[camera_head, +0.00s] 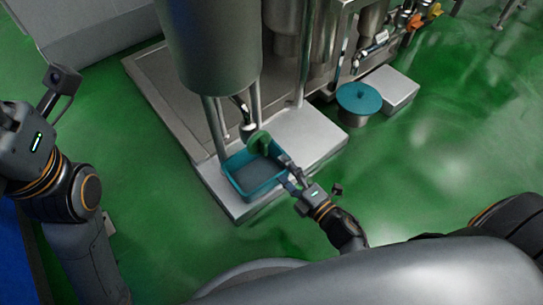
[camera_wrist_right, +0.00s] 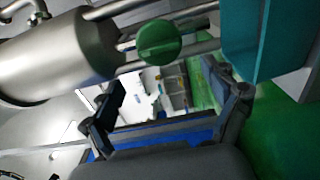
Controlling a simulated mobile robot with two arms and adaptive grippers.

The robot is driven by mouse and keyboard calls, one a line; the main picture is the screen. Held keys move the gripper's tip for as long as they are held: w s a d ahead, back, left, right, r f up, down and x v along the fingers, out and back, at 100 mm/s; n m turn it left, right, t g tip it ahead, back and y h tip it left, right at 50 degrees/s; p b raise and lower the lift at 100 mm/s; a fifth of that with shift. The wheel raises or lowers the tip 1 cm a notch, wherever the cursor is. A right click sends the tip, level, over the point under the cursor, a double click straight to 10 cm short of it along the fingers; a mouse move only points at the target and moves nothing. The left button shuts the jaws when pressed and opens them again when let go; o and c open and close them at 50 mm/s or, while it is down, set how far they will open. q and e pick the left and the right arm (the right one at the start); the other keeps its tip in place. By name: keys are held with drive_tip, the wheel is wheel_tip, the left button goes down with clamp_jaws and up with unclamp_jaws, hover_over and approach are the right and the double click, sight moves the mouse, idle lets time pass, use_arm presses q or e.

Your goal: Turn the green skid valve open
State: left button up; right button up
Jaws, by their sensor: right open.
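The green valve (camera_head: 259,141) is a round green handle on a pipe below the large steel tank, just above the inner end of a teal bin. In the right wrist view the green handle (camera_wrist_right: 159,40) shows as a disc on a pipe fitting, above the gap between my fingers. My right gripper (camera_head: 287,172) is open beside the valve, over the bin's right edge. Its two fingers (camera_wrist_right: 166,92) are spread apart with nothing between them, and they look apart from the handle. My left arm is at the left edge, with its fingers out of view.
The teal bin (camera_head: 231,164) stands on a pale steel plinth (camera_head: 222,199) under the tank (camera_head: 207,50). Tank legs and pipes stand close behind the valve. A teal-lidded pot (camera_head: 358,97) and a grey box (camera_head: 393,88) are at right. Green floor is clear at right.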

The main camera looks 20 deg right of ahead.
drive_tip(key=v, duration=0.2)
drive_tip(key=shift+s+d, duration=0.1)
drive_tip(key=shift+s, duration=0.2)
drive_tip(key=shift+d, duration=0.1)
idle(0.3)
